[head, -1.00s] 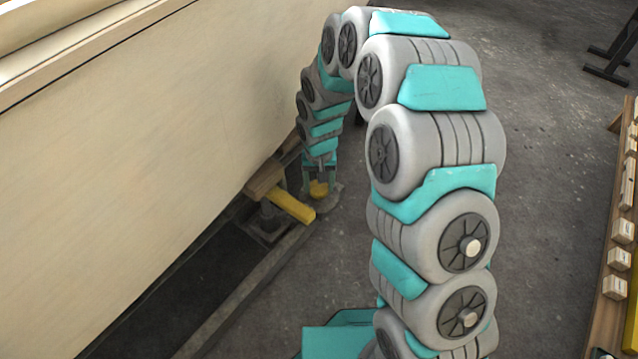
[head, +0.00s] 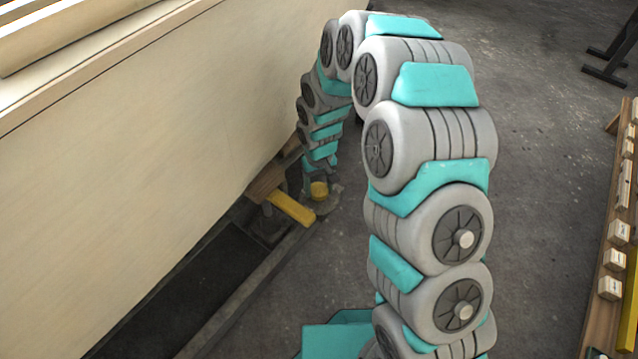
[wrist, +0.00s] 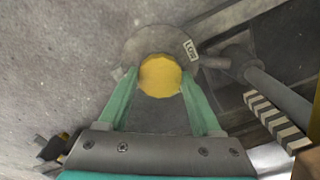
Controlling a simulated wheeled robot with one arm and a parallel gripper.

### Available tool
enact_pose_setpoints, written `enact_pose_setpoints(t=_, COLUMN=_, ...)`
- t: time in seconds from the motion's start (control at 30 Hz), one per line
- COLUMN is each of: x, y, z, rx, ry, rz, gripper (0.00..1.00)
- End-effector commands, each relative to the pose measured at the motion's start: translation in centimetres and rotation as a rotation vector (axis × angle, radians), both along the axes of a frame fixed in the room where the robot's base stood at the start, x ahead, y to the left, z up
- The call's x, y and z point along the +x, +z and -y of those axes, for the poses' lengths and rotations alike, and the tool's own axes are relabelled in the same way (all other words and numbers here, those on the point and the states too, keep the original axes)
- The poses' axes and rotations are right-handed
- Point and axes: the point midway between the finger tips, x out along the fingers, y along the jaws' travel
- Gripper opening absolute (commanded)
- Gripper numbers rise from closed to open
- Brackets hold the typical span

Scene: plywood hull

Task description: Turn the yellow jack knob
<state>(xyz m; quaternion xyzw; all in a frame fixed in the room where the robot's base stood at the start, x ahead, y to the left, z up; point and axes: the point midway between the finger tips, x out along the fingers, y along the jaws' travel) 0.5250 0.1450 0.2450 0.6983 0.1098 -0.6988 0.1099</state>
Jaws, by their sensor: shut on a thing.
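The yellow jack knob (head: 319,190) is a small round knob low beside the hull, above a grey round plate. In the wrist view the knob (wrist: 160,77) sits between the two teal fingers of my gripper (wrist: 159,80), near their tips. The fingers are shut on its two sides. In the head view my gripper (head: 317,180) reaches down to the knob from above, and its fingers are partly hidden there. The grey plate (wrist: 140,45) shows behind the knob, with a small white label on its right.
The pale plywood hull (head: 130,160) fills the left. A yellow bar (head: 291,207) juts out beside the knob. In the wrist view a grey rod (wrist: 275,95) and a striped strip (wrist: 277,122) lie right. A wooden shelf (head: 606,300) stands far right; the floor between is clear.

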Motion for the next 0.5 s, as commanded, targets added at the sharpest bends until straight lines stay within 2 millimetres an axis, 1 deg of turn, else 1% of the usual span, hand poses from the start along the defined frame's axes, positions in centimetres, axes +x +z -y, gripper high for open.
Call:
enact_pose_setpoints(t=0.07, x=0.04, y=0.34, z=-0.02, rx=0.001, ry=0.072, rz=0.001, gripper=0.10)
enact_pose_setpoints(t=0.5, x=0.03, y=0.27, z=-0.03, rx=0.000, ry=0.492, rz=0.000, gripper=0.10)
